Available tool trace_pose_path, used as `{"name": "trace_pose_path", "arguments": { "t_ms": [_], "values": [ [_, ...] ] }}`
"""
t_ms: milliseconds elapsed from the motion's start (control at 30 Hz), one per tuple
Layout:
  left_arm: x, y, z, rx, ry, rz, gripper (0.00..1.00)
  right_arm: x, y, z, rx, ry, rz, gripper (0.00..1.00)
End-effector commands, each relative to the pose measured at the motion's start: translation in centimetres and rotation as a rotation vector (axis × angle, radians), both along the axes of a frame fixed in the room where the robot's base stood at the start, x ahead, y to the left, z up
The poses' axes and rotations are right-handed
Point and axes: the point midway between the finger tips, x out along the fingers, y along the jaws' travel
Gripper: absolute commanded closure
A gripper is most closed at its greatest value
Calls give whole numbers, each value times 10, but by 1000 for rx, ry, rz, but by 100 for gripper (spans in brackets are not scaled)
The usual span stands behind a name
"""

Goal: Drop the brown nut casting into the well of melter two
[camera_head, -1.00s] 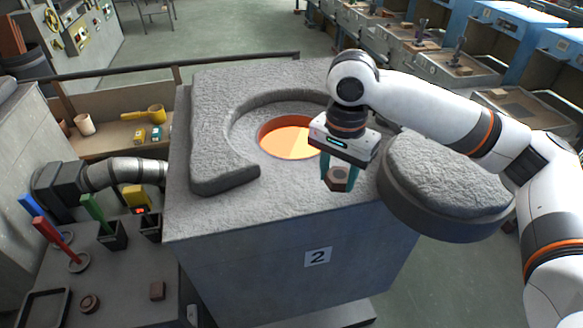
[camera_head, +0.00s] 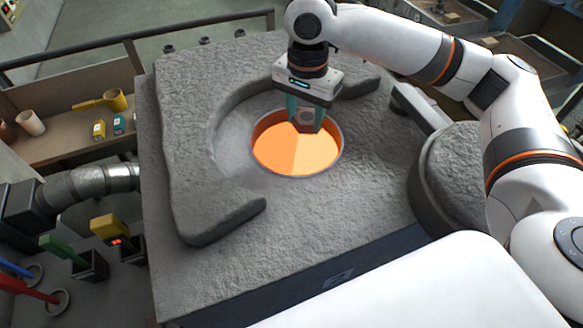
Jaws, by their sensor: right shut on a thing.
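Melter two (camera_head: 360,195) is the rough grey block with a round well (camera_head: 285,158) in its top, glowing orange inside. My right gripper (camera_head: 306,115) has teal fingers and is shut on the brown nut casting (camera_head: 305,121), of which only a small part shows between them. In the picture, the nut overlaps the back right part of the well's opening. Its exact height above the rim is hard to tell. My left gripper is not in view.
A raised grey collar (camera_head: 205,225) curves around the well's left and back. A round grey lid (camera_head: 455,180) sits at the right of the block. A shelf (camera_head: 60,140) with cups and small blocks stands at the left, behind a metal duct (camera_head: 95,183).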

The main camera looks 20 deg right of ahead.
Motion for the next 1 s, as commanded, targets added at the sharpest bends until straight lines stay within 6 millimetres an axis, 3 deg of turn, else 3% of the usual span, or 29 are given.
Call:
{"name": "trace_pose_path", "arguments": {
  "t_ms": [167, 267, 500, 733, 767, 800, 900, 1000],
  "values": [
    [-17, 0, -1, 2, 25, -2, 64, 0, -1, -22, -1, 2, -1, 82],
    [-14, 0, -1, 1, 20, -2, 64, 0, 0, -32, -1, 3, -1, 82],
    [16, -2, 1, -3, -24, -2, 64, 0, 0, -45, 0, 0, 0, 82],
    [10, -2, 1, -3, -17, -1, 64, 0, 0, -45, 0, 0, 0, 82],
    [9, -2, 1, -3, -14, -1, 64, 0, 0, -45, 0, 0, 0, 55],
    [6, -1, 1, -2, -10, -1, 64, 0, 0, -45, 0, 0, 0, 48],
    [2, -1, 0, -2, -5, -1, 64, 0, 0, -45, 0, 0, 0, 32],
    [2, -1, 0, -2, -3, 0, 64, 0, 0, -45, 0, 0, 0, 31]
  ]
}}
